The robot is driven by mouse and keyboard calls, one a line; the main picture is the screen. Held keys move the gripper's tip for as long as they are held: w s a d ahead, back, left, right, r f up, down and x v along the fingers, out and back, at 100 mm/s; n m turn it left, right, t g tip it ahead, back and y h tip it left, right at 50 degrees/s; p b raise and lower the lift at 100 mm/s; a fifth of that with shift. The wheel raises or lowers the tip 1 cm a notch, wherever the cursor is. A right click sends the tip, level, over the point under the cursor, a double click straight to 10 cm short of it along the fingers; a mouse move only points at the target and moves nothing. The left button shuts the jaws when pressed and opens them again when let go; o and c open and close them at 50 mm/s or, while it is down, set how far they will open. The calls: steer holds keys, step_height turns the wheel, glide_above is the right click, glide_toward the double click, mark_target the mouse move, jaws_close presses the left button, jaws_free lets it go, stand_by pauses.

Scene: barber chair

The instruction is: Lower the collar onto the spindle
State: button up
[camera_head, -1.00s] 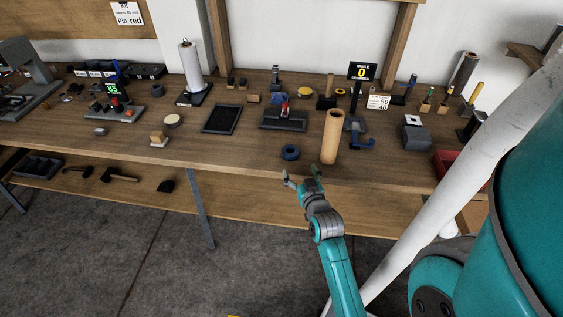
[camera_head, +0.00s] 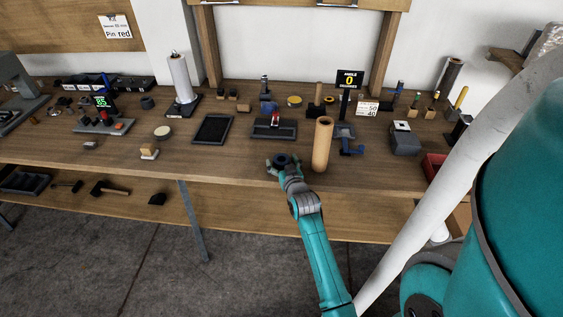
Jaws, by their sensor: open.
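The collar appears to be a small dark ring (camera_head: 282,159) lying on the bench near its front edge. My gripper (camera_head: 283,163) is open and reaches in from the front, with its fingertips at or just over the ring. The fingers partly hide the ring, and I cannot tell whether they touch it. I cannot make out for sure which thing is the spindle. A grey and blue fixture (camera_head: 350,147) stands to the right, below a black display reading "ANGLE 0" (camera_head: 349,79).
A tall brown tube (camera_head: 322,147) stands upright close to the right of my gripper. Behind are a dark tray with a red part (camera_head: 274,121) and a flat black tray (camera_head: 212,130). A grey block (camera_head: 405,143) is farther right. The bench left of my gripper is fairly clear.

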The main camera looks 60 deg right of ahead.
steer(key=shift+w+d+f, duration=0.1)
steer(key=shift+w+d, duration=0.15)
steer(key=shift+w, duration=0.05)
steer(key=c, duration=1.3)
